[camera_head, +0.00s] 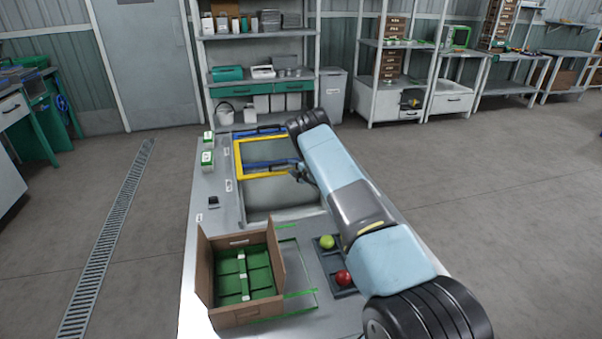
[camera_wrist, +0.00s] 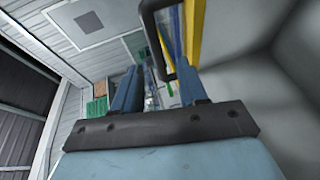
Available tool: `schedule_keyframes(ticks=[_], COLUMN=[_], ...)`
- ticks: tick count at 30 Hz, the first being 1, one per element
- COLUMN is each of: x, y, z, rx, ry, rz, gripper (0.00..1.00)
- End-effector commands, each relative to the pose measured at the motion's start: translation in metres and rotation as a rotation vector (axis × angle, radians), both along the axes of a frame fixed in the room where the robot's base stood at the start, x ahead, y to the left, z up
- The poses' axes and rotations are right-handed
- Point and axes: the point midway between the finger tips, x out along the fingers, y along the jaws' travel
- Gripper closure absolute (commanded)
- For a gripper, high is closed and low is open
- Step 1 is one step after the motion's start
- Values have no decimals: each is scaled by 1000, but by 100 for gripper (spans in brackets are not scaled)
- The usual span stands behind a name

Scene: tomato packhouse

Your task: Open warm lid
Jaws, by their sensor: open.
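The warm lid, with a yellow frame (camera_head: 238,160), is at the far part of the bench in the head view. Its yellow edge (camera_wrist: 195,30) also shows in the wrist view. I cannot tell its exact tilt. A dark bar handle (camera_wrist: 148,22) beside the yellow edge reaches down towards the gap between my fingers. My gripper (camera_wrist: 158,82) is open, with its two blue fingers apart and close to the handle; contact is not clear. In the head view my gripper (camera_head: 303,176) is at the right side of the yellow frame, partly hidden by my arm.
A blue frame (camera_head: 262,131) lies just behind the yellow one. A grey bin (camera_head: 285,195) opens in front. Nearer stand a cardboard box (camera_head: 238,316) with green trays and a dark tray with a green tomato (camera_head: 327,242) and a red tomato (camera_head: 343,277).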

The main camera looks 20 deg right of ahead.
Motion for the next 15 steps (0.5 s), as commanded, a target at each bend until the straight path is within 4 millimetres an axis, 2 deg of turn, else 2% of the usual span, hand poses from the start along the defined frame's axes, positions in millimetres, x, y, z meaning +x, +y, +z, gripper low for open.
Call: schedule_keyframes(ticks=[3,9,15], x=[-19,-45,-58], y=[-9,-20,-25], z=[4,8,10], rx=[0,1,-1], ry=[2,2,1], rz=[-2,-2,-1], gripper=[58,58,58])
